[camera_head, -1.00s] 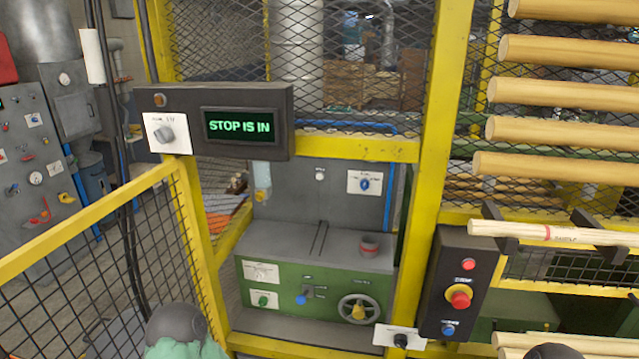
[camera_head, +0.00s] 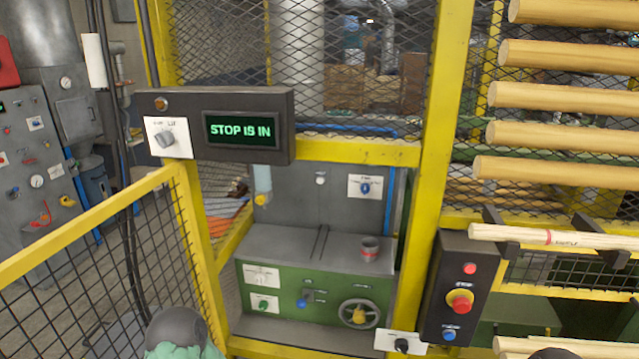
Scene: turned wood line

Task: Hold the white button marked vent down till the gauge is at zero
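A small pale round button (camera_head: 320,178) is on the grey back panel (camera_head: 290,205) above the green machine; its marking is too small to read. A white plate with a pale control (camera_head: 262,275) is on the green front, also unreadable. I cannot tell which of these is marked vent. Small round dials show on the grey cabinet at the far left, one low (camera_head: 37,181) and one higher (camera_head: 66,84); their needles cannot be read. Rounded parts of my arms show at the bottom edge, left and right of the middle. Neither gripper's fingers are in view.
A display (camera_head: 240,130) reads "STOP IS IN". A yellow mesh fence (camera_head: 90,225) and yellow posts (camera_head: 436,150) frame the green machine (camera_head: 330,285). A black box with a red stop button (camera_head: 460,301) is at right. Wooden rods (camera_head: 560,95) are racked at upper right.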

